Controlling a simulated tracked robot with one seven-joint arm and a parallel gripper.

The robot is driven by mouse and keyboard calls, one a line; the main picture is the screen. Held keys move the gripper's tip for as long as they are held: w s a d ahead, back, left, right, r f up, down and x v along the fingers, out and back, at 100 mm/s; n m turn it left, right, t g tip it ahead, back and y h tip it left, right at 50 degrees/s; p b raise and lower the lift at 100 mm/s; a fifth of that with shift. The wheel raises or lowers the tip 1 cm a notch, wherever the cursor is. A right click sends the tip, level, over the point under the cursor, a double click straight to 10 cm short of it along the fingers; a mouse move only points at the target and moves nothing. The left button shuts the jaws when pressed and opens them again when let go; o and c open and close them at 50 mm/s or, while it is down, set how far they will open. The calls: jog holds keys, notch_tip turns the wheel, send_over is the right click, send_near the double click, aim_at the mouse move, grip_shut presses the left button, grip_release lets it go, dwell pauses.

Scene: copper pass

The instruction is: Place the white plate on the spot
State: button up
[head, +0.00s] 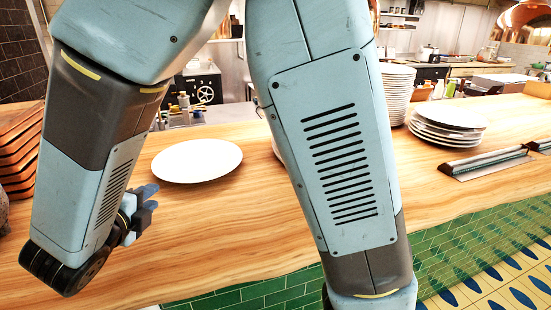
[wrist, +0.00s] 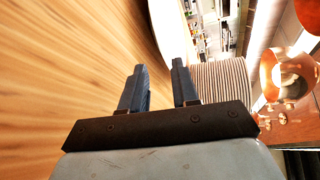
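A white plate (head: 197,161) lies flat on the wooden counter, left of centre in the head view. Its pale edge also shows at the top of the wrist view (wrist: 172,32), beyond the fingers. My gripper (head: 150,194) is low over the counter, to the left of and nearer than the plate, and apart from it. In the wrist view my gripper (wrist: 159,80) has its two dark fingers spread with nothing between them. A sliver of another white item (head: 276,150) shows beside my arm, mostly hidden. I cannot make out a marked spot; my arm covers part of the counter.
A tall plate stack (head: 396,92) and a lower one (head: 446,122) stand at the right. A ticket rail (head: 485,162) lies farther right. Copper-coloured trays (head: 20,150) are stacked at the left edge. The wooden counter (head: 230,240) is bare in front of the plate.

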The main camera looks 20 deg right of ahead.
jog(key=d+m+g, duration=0.1)
jog(key=d+m, duration=0.2)
jog(key=w+d+r+m+g+h, duration=0.1)
jog(key=d+m, duration=0.1)
jog(key=d, duration=0.2)
jog(key=d+r+m+g+h, duration=0.1)
jog(key=d+m, duration=0.2)
jog(key=shift+w+d+r+m+g, duration=0.15)
jog(key=shift+w+d+m+g, duration=0.15)
jog(key=shift+d+g, duration=0.1)
jog(key=s+d+r+m+g+y, duration=0.2)
jog(key=s+d+m+g, duration=0.15)
jog(key=d+m, duration=0.7)
jog(key=s+d+r+m+g+y, duration=0.2)
jog(key=s+d+m+g, duration=0.15)
jog(key=d+m, duration=0.7)
jog(key=s+r+m+t+y, duration=0.3)
jog(key=s+m, duration=0.3)
jog(key=m, duration=1.1)
jog(key=shift+a+r+m+y, duration=0.3)
jog(key=shift+a+r+y, duration=0.05)
jog(key=shift+r+y, duration=0.25)
jog(key=shift+w+d, duration=0.1)
